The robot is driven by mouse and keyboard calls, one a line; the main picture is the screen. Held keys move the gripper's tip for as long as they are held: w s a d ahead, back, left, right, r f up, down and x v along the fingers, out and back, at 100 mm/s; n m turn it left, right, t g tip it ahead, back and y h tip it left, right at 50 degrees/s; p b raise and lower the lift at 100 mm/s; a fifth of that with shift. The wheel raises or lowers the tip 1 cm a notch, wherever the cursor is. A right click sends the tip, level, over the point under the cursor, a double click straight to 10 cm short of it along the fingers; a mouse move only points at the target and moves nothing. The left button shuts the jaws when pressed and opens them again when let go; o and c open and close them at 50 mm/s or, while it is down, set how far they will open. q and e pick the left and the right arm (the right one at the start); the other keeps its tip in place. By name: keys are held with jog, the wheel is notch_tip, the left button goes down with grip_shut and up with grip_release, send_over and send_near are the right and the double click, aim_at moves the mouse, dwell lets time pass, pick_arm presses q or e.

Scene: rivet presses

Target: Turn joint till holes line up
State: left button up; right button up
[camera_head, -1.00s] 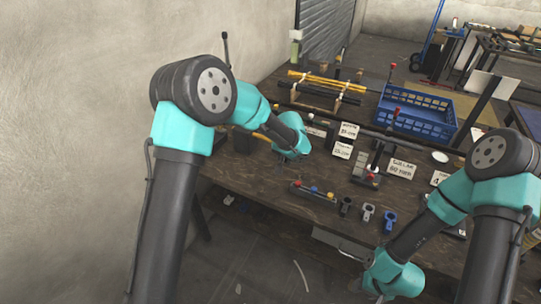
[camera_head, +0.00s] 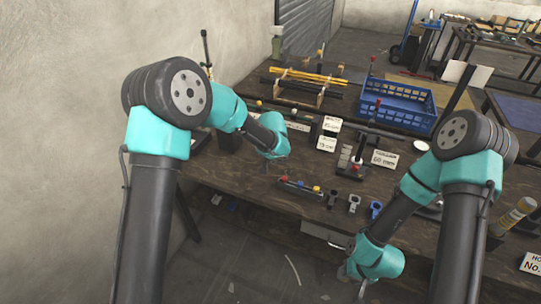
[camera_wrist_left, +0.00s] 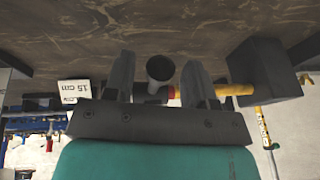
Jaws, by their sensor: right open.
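Three small ring-topped joints stand near the table's front edge in the head view: a black one (camera_head: 331,199), a grey one (camera_head: 353,204) and a blue one (camera_head: 376,209). Whether any holes line up is too small to tell. My left gripper (camera_head: 275,162) is low over the table behind a strip with coloured knobs (camera_head: 299,188). In the left wrist view its fingers (camera_wrist_left: 157,72) stand apart. A dark round tube end (camera_wrist_left: 160,68) shows between them, with a yellow and red rod (camera_wrist_left: 228,89) beside it. My right gripper (camera_head: 357,288) is open beyond the table's front edge, below the joints.
A blue crate (camera_head: 398,108) stands at the back right. A rack with yellow rods (camera_head: 305,82) is at the back. A dark block (camera_wrist_left: 264,68) is close beside the left gripper.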

pick_arm(q)
jog(key=shift+o, duration=0.2)
jog(key=a+v, duration=0.1)
jog(key=v, duration=1.6)
jog(key=shift+d+r, duration=0.2)
jog(key=shift+d, duration=0.25)
jog(key=s+a+f+n+g+h, duration=0.1)
jog(key=s+a+f, duration=0.25)
jog(key=f, duration=0.45)
jog(key=s+a+f+g+h, duration=0.15)
jog(key=s+f, duration=0.25)
jog(key=f, duration=0.5)
jog(key=s+a+f+n+g+h, duration=0.1)
jog(key=s+a+f, duration=0.2)
jog(key=f, duration=0.5)
jog(key=s+a+f+n, duration=0.1)
jog(key=s+a+f, duration=0.3)
jog(key=s+f, duration=0.2)
jog(key=s+a+f+n, duration=0.2)
jog(key=s+a+f, duration=0.3)
jog(key=s, duration=0.6)
jog(key=shift+f+n+h, duration=0.3)
jog(key=shift+f+h, duration=0.15)
jog(key=shift+f, duration=0.2)
